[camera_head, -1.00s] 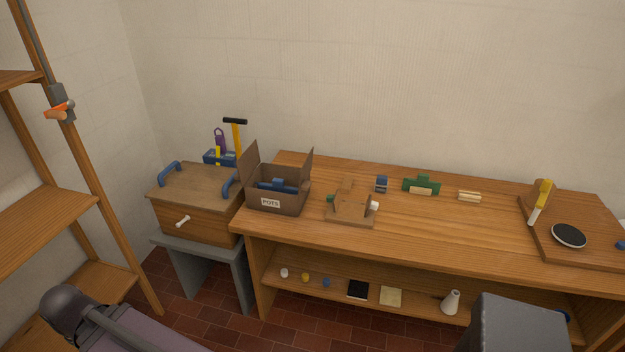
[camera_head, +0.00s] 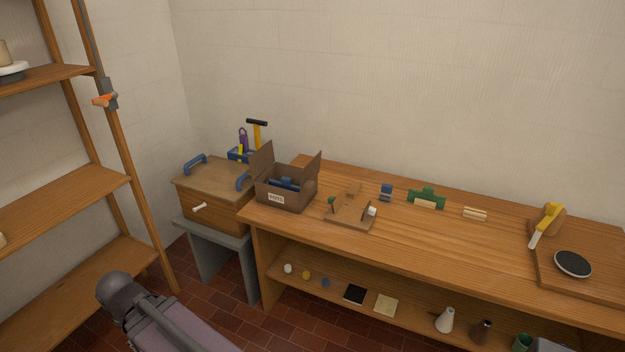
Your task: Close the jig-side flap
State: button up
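A brown cardboard box (camera_head: 297,202) labelled POTS stands open at the left end of the wooden bench. Its left flap (camera_head: 262,159) and its right flap (camera_head: 314,168) both stand up, the right one leaning outward. The right flap is on the side of the wooden jig (camera_head: 348,212), which sits on the bench just right of the box. Blue items (camera_head: 285,184) lie inside the box. A part of my arm shows at the lower left, well short of the bench. My gripper cannot be made out in the view.
Left of the box, a wooden drawer chest (camera_head: 217,208) stands on a grey stool (camera_head: 225,240), with a blue tool caddy (camera_head: 240,154) behind. A wooden shelf unit (camera_head: 75,205) stands at far left. A green tool (camera_head: 427,198) and a wooden board (camera_head: 585,282) lie farther right on the bench.

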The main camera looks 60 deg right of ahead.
aim_at(311, 170)
jog(key=u, duration=0.8)
jog(key=k, duration=0.2)
jog(key=z, duration=2.4)
jog(key=i, duration=1)
jog(key=u, duration=0.05)
